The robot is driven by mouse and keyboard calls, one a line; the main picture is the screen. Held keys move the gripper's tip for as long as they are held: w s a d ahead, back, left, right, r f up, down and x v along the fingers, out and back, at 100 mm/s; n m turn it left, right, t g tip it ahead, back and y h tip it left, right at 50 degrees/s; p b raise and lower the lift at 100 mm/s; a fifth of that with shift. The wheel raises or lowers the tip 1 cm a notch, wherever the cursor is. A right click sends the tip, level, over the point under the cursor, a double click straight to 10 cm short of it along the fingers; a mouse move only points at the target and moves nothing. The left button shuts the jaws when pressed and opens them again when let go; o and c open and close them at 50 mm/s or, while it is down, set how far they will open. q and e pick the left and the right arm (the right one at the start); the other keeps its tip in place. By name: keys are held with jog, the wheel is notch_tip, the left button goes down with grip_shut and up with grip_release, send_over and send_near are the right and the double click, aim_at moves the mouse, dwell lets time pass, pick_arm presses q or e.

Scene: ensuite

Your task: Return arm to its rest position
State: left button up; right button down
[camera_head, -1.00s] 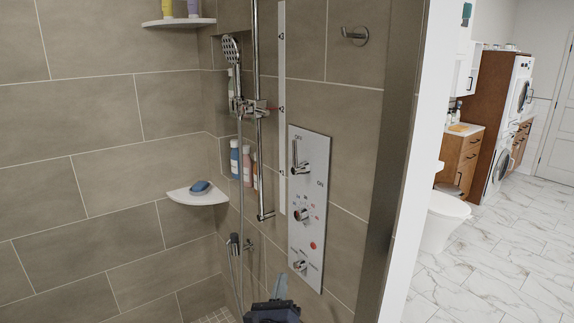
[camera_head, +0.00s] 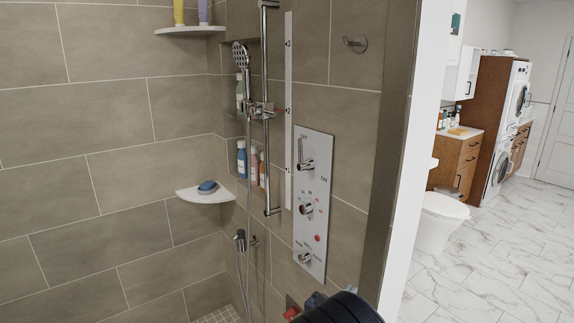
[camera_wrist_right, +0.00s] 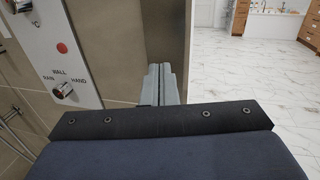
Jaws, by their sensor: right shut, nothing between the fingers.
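My right gripper (camera_wrist_right: 160,84) shows in the right wrist view with its two grey fingers together and nothing between them. It is beside the lower right of the metal shower control panel and apart from its knobs. In the head view my right arm is at the bottom, below the control panel (camera_head: 313,225), and dark parts of it hide most of the gripper. The panel also shows in the right wrist view (camera_wrist_right: 50,20), with its lowest knob (camera_wrist_right: 62,89) and a red dot. My left gripper is not in view.
A shower rail (camera_head: 266,160) with hand shower (camera_head: 241,56) stands left of the panel. A corner shelf (camera_head: 205,194) holds a blue soap bar. A wall edge (camera_head: 398,150) stands close on the right. Beyond it, a toilet (camera_head: 440,218) and open marble floor (camera_head: 500,265) show.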

jog(key=s+d+f+m+g+y, duration=0.3)
jog(key=s+d+m+g+y, duration=0.2)
jog(key=s+d+m+g, duration=0.95)
jog(key=s+a+r+m+t+y, duration=0.3)
jog(key=s+a+m+y, duration=0.1)
jog(key=s+m, duration=0.3)
jog(key=s+a+r+m+t+y, duration=0.3)
jog(key=s+m+y, duration=0.3)
jog(key=s, duration=0.6)
jog(key=shift+a+m, duration=0.7)
jog(key=shift+m, duration=0.55)
jog(key=shift+s+r, duration=0.1)
